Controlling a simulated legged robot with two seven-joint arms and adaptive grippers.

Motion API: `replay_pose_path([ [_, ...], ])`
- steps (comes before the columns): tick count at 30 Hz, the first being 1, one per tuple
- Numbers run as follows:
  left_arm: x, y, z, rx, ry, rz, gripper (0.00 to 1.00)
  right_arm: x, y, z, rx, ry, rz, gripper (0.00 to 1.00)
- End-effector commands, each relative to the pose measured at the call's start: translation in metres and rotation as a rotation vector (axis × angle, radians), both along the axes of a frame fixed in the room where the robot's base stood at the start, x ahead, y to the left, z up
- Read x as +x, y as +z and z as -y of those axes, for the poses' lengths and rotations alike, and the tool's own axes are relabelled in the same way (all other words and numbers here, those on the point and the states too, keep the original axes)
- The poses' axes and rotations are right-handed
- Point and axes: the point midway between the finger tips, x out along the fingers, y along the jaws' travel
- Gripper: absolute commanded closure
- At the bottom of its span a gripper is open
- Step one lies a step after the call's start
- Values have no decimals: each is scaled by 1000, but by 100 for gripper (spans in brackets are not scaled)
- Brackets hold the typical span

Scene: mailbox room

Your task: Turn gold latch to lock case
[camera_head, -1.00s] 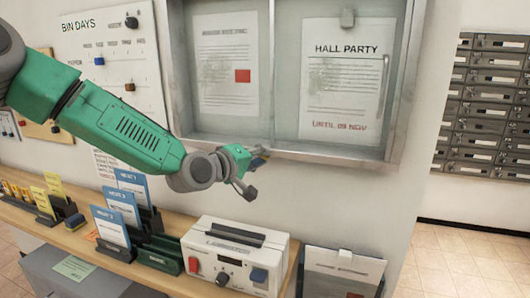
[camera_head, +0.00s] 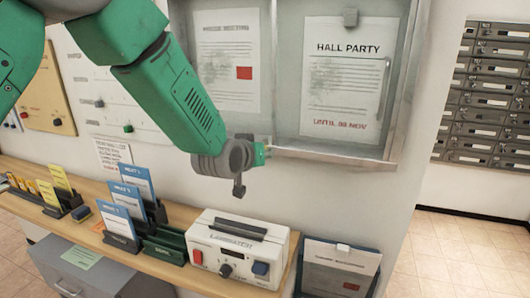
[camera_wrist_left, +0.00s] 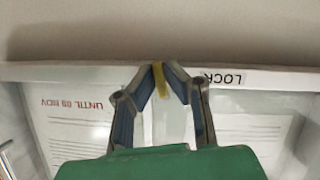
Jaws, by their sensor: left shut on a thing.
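The case is a wall-mounted glass notice case with a pale metal frame (camera_head: 335,158), holding two papers. The gold latch (camera_wrist_left: 160,82) is a thin yellowish strip at its lower frame in the left wrist view. My left gripper (camera_wrist_left: 158,69) is shut on the latch, with its blue-padded fingers on either side of it. A white "LOCK" label (camera_wrist_left: 226,77) is on the frame beside the latch, upside down in this view. In the head view my left gripper (camera_head: 246,170) is at the case's lower edge and hides the latch. My right gripper is not in view.
Below the case is a wooden shelf (camera_head: 90,238) with a white laminator (camera_head: 236,252) and leaflet holders (camera_head: 122,222). A dark framed notice (camera_head: 338,270) stands right of the laminator. Metal mailboxes (camera_head: 486,100) are on the right wall.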

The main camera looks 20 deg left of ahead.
Motion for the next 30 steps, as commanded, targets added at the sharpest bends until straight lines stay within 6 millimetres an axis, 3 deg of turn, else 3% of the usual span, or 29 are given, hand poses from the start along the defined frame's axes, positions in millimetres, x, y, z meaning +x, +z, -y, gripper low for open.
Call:
replay_pose_path([
  [1,4,10,-1,35,4,23,100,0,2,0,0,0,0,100],
  [12,4,10,1,200,4,30,100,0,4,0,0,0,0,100],
  [29,4,10,3,231,2,30,100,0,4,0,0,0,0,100],
  [30,4,10,3,231,2,30,88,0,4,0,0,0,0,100],
])
